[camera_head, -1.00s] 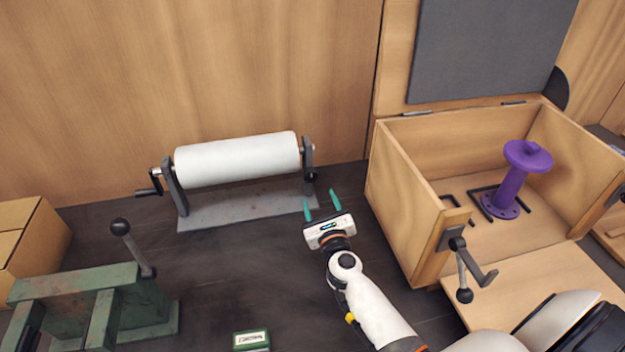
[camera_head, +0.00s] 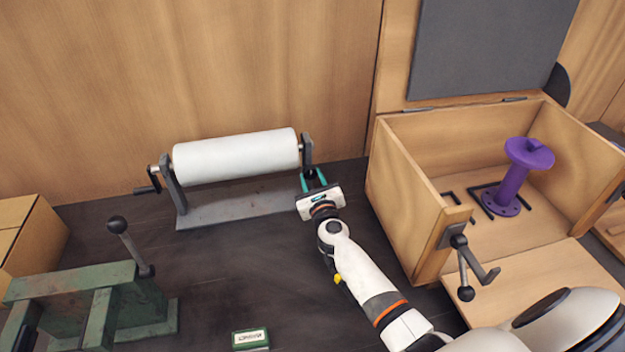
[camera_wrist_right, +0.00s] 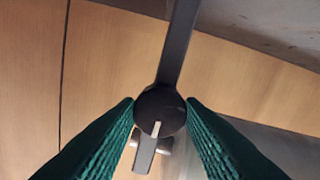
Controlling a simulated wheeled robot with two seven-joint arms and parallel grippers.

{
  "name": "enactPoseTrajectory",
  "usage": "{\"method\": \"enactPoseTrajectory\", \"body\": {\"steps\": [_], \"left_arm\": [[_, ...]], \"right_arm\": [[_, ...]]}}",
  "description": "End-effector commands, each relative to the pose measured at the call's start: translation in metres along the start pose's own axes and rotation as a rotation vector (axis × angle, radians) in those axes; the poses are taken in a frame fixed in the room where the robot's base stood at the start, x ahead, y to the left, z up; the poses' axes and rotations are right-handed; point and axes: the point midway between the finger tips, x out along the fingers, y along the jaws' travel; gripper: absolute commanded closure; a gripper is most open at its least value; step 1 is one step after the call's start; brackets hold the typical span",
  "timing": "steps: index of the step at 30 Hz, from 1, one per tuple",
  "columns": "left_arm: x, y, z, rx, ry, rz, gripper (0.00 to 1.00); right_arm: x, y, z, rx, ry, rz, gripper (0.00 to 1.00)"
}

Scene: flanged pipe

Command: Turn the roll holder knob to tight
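The roll holder (camera_head: 238,207) stands by the wooden back wall with a white roll (camera_head: 235,157) across its two grey uprights. Its dark round knob is on the right upright, mostly hidden between my fingers in the head view. In the right wrist view the knob (camera_wrist_right: 158,112) shows whole, with a white line pointing down and slightly left. My right gripper (camera_head: 314,175) reaches it from the front. Its green fingertips (camera_wrist_right: 160,104) lie against both sides of the knob, with no clear gap. My left gripper is not in view.
An open wooden box (camera_head: 402,212) with a purple flanged spool (camera_head: 511,190) stands to the right. A green metal stand (camera_head: 105,300) with a ball lever is at front left. A small green box (camera_head: 250,339) lies at the front. The dark surface between is clear.

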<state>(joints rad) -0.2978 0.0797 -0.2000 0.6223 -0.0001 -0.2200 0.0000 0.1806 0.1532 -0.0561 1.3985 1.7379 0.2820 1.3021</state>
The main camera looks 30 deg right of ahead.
Motion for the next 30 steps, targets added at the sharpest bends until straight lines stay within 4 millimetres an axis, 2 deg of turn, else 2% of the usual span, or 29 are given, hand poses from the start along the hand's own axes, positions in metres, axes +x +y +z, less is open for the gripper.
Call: {"method": "enactPoseTrajectory", "body": {"steps": [1, 3, 14, 20, 30], "left_arm": [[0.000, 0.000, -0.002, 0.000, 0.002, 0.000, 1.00], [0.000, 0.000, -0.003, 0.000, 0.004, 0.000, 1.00], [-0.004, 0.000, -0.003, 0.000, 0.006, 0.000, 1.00], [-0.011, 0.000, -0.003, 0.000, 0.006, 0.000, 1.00], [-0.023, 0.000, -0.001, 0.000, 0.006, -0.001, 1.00]], "right_arm": [[0.000, 0.000, 0.000, 0.000, 0.000, 0.000, 0.79], [0.000, 0.000, 0.000, 0.000, 0.000, 0.000, 0.88], [0.000, 0.000, -0.001, -0.067, -0.001, -0.001, 0.88], [0.000, 0.000, -0.001, -0.200, -0.002, 0.001, 0.88], [0.000, 0.000, -0.001, -0.518, -0.002, -0.001, 0.88]]}}
